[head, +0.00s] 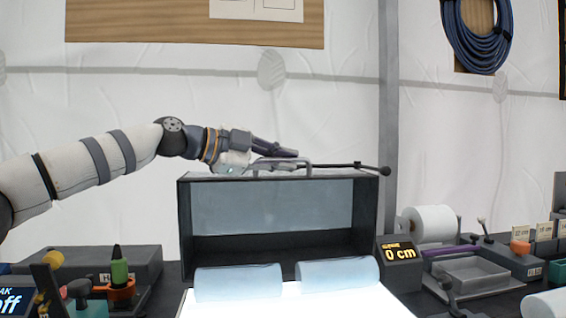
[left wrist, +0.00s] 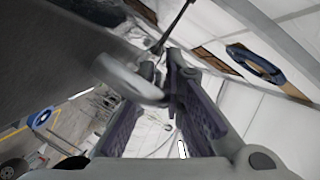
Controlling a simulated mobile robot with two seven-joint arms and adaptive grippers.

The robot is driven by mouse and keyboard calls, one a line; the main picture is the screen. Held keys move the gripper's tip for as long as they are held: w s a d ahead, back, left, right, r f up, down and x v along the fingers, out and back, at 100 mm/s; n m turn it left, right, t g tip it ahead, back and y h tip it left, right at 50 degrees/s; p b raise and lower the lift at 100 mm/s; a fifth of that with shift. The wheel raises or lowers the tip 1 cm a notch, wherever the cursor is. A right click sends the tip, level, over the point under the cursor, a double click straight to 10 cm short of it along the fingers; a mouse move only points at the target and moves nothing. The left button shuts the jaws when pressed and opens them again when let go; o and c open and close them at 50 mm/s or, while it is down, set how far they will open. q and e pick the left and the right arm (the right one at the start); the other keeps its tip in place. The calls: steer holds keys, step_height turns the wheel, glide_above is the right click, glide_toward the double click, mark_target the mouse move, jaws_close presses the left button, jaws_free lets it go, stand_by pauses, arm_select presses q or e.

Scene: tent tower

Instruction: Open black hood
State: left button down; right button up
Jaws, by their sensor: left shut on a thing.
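The black hood (head: 185,220) is a dark box at the middle of the bench in the head view. Its front shows a wide opening with a grey-blue panel (head: 275,207) inside. A grey bar handle (head: 310,170) is at its top edge. My left gripper (head: 283,158) reaches in from the left above the hood's top and is shut on the handle. In the left wrist view, the pale handle (left wrist: 128,80) lies at my purple-padded fingers, partly hidden by them. My right gripper is not in view.
A bright white surface (head: 300,305) with two pale rolls (head: 238,281) lies in front of the hood. A thin black rod with a ball end (head: 385,171) sticks out at the top right.

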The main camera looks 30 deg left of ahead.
arm_select(q)
steer(key=shift+w, duration=0.1)
steer(key=c, duration=2)
jaws_free()
steer(key=shift+o, duration=0.2)
steer(key=shift+a, duration=0.1)
steer(key=v, duration=1.2)
